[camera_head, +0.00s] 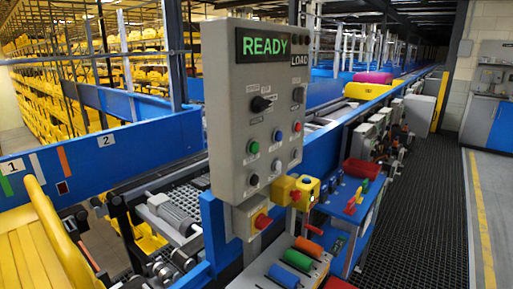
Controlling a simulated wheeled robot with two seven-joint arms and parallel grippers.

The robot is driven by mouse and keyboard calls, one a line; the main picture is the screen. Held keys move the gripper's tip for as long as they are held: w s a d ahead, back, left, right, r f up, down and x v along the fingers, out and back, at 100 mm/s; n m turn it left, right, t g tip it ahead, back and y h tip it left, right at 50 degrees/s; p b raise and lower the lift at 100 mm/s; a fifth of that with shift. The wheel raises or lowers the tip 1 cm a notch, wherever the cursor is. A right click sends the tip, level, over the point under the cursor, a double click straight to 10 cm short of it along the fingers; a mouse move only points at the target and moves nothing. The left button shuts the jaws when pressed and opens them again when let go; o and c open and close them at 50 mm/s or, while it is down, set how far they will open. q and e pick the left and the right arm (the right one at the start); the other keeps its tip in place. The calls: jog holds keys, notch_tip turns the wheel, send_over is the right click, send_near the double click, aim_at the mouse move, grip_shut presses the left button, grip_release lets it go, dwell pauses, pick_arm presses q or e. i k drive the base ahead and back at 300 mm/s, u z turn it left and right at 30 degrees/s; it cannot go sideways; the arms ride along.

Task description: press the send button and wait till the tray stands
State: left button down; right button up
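A grey control panel (235,110) stands upright in the middle, with a lit green READY display (264,44) and a LOAD label beside it. Its front carries a green button (253,147), a blue button (277,135), a red button (297,126), black knobs and other small buttons. I cannot read which one is the send button. A yellow tray (22,262) is partly in view at the lower left, by the blue rail marked 1 and 2; the picture edge cuts it off. Neither of my grippers is in view.
Below the panel are a yellow box with a red button (262,221) and several coloured handles, including a green one (297,260). The blue-sided conveyor (325,150) runs back with a yellow and a pink item on it. A dark grated walkway (425,210) is clear at right.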

aim_at(254, 147)
jog(key=z, duration=2.2)
jog(key=i, duration=1.3)
jog(key=u, duration=2.85)
